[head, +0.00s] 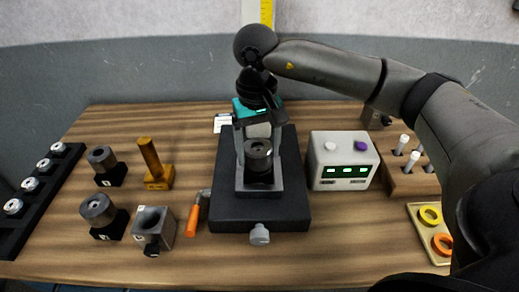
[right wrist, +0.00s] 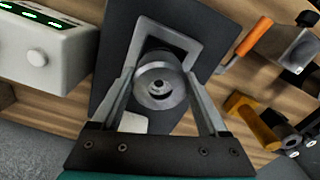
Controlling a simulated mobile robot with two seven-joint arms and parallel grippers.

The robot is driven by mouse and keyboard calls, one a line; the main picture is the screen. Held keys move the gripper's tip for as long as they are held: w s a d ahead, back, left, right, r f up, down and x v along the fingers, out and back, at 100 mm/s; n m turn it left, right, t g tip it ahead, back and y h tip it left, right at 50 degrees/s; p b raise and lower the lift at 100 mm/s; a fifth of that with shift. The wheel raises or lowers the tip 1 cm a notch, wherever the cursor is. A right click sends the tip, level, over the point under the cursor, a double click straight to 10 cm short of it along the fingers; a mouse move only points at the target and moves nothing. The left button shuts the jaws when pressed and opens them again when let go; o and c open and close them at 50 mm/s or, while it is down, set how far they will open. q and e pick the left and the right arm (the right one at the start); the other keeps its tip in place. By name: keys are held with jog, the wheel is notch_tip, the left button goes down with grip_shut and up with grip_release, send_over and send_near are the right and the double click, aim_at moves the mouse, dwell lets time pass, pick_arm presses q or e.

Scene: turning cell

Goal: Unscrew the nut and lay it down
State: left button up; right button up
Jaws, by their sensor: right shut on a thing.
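My right gripper (head: 260,142) reaches down from above over the black base block (head: 225,208) at the middle of the bench. Its two fingers are shut on a round grey metal piece, which I take to be the nut (head: 258,158). In the right wrist view, the fingertips of the gripper (right wrist: 161,78) touch opposite sides of the nut (right wrist: 158,94), and a small stud or hole shows at its centre. A grey rectangular frame (right wrist: 205,45) stands around it. The nut's underside and thread are hidden. My left gripper is not in view.
A white box with green displays (head: 342,178) stands close right of the block. An orange-handled tool (head: 193,218), a grey block (head: 165,236) and a yellow-brown stand (head: 158,183) are at left. A tray with rings (head: 416,220) is front right. The front bench strip is clear.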

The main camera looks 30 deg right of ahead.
jog(key=shift+w+a+r+p, duration=0.1)
jog(key=shift+w+r+p, duration=0.15)
jog(key=shift+r, duration=0.25)
jog(key=shift+w+a+r+p, duration=0.1)
jog(key=shift+w+r, duration=0.15)
jog(key=shift+r, duration=0.2)
jog(key=shift+s, duration=0.1)
jog(key=shift+r, duration=0.2)
jog(key=shift+s+r+p, duration=0.1)
jog(key=shift+r+p, duration=1.5)
jog(key=shift+r, duration=0.7)
jog(key=shift+d+f, duration=0.1)
jog(key=shift+f, duration=0.05)
